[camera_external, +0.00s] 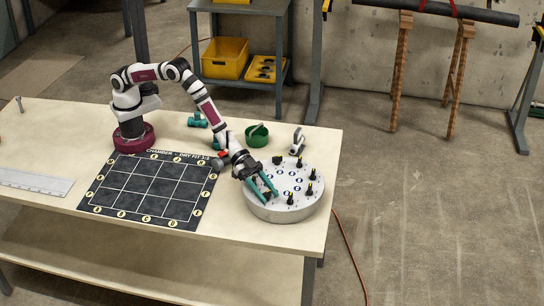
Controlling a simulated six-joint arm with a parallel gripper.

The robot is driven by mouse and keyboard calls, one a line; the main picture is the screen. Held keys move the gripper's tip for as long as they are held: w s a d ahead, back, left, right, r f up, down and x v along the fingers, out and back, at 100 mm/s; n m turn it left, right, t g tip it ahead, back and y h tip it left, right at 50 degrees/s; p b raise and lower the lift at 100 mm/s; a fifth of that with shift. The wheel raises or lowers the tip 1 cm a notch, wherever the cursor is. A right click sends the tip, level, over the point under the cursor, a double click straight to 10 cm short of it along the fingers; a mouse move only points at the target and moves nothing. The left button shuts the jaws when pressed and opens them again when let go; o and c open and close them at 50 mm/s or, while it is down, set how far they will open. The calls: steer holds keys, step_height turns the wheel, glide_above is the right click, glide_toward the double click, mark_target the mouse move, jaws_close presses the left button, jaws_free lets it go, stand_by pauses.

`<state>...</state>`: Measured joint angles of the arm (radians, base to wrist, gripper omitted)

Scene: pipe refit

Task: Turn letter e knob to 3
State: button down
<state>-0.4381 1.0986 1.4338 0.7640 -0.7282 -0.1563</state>
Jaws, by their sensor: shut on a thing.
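A round silver panel (313,204) with a white top stands at the right end of the workbench. Several black knobs with yellow marks stand on it, such as one at its front right (310,189), among blue and white round labels. The letters and numbers are too small to read. My gripper (271,196), with teal fingers, reaches down onto the left part of the panel and is shut on a black knob, mostly hidden by the fingers. I cannot tell which letter this knob has or where it points.
A black chart mat (152,190) and a steel ruler (35,182) lie to the left on the bench (85,118). Behind the panel stand a green bowl (257,136), a grey and white tool (298,141) and teal fittings (197,120). The bench's right edge is near the panel.

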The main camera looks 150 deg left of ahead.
steer(key=shift+c, duration=1.9)
jaws_free()
steer(key=v, duration=1.6)
